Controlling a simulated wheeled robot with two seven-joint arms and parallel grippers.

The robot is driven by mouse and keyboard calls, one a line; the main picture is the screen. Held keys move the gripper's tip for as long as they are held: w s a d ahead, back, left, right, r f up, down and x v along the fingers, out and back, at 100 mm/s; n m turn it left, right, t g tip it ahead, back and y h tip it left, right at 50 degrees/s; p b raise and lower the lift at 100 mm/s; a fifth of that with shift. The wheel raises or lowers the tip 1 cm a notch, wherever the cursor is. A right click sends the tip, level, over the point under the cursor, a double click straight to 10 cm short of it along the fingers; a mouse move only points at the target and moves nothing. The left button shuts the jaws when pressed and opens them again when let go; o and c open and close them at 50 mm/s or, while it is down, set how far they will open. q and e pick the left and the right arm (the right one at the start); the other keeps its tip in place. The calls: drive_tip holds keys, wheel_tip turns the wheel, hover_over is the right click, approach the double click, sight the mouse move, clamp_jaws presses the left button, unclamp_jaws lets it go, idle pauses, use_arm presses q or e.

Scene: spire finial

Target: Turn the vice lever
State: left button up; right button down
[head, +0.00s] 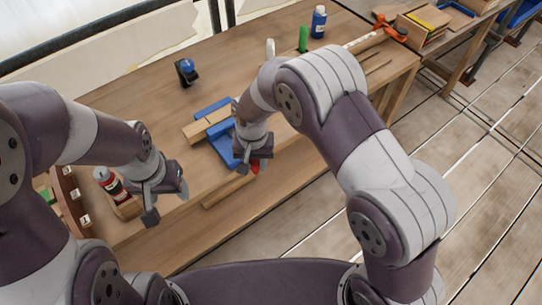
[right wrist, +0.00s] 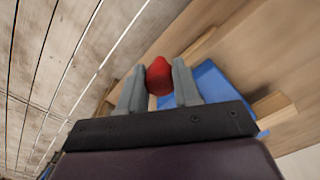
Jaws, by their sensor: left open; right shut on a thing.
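The blue vice (head: 222,147) sits near the front edge of the workbench, with a wooden piece (head: 205,124) lying across it. The red lever end (head: 256,167) shows just below my right gripper (head: 252,168) in the head view. In the right wrist view, the red lever end (right wrist: 159,77) is between the two fingers of my right gripper (right wrist: 158,88), which is shut on it. The blue vice body (right wrist: 212,82) shows behind the right finger. My left gripper (head: 168,205) is open and empty over the bench's front left, apart from the vice.
A bottle with a red label (head: 109,182) stands beside my left gripper. A black and blue object (head: 187,72), a green cylinder (head: 303,39) and a blue bottle (head: 319,22) stand farther back. The bench (head: 145,105) is clear left of the vice.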

drive_tip(key=shift+s+a+m, duration=0.15)
drive_tip(key=shift+a+m, duration=0.35)
drive_tip(key=shift+m, duration=0.05)
drive_tip(key=shift+s+a+m, duration=0.15)
drive_tip(key=shift+a+m, duration=0.35)
drive_tip(key=shift+m, duration=0.05)
drive_tip(key=c, duration=0.8)
unclamp_jaws()
drive_tip(key=shift+a, duration=0.1)
drive_tip(key=shift+r, duration=0.1)
wheel_tip(320, 180, up, 13)
drive_tip(key=shift+f+b, duration=0.2)
drive_tip(key=shift+b, duration=0.25)
